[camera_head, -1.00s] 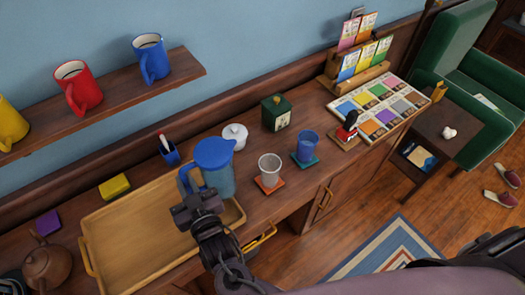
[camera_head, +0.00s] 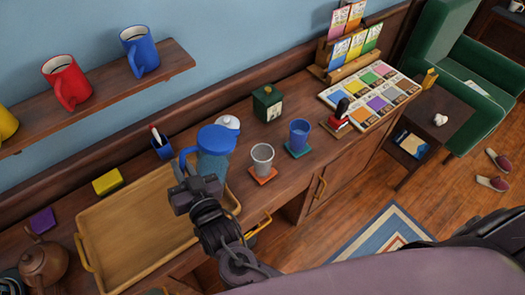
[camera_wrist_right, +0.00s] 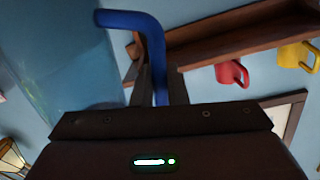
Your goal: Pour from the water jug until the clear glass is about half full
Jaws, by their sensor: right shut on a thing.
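The water jug (camera_head: 213,160) is see-through blue with a blue lid and handle. My right gripper (camera_head: 193,190) is shut on the jug's handle and holds it over the right end of the wooden tray. In the right wrist view, the blue handle (camera_wrist_right: 155,45) runs between the fingers, with the jug's body (camera_wrist_right: 65,55) at left. The jug looks near upright. The clear glass (camera_head: 262,157) stands upright on an orange coaster (camera_head: 262,174), just right of the jug and apart from it. I see no clear water level in it. My left gripper is not in view.
A blue cup (camera_head: 299,135) on a teal coaster stands right of the glass. A white lidded pot (camera_head: 230,123) and green canister (camera_head: 267,103) stand behind. The tray (camera_head: 110,225) lies at left. A mug shelf (camera_head: 100,98) hangs above at left.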

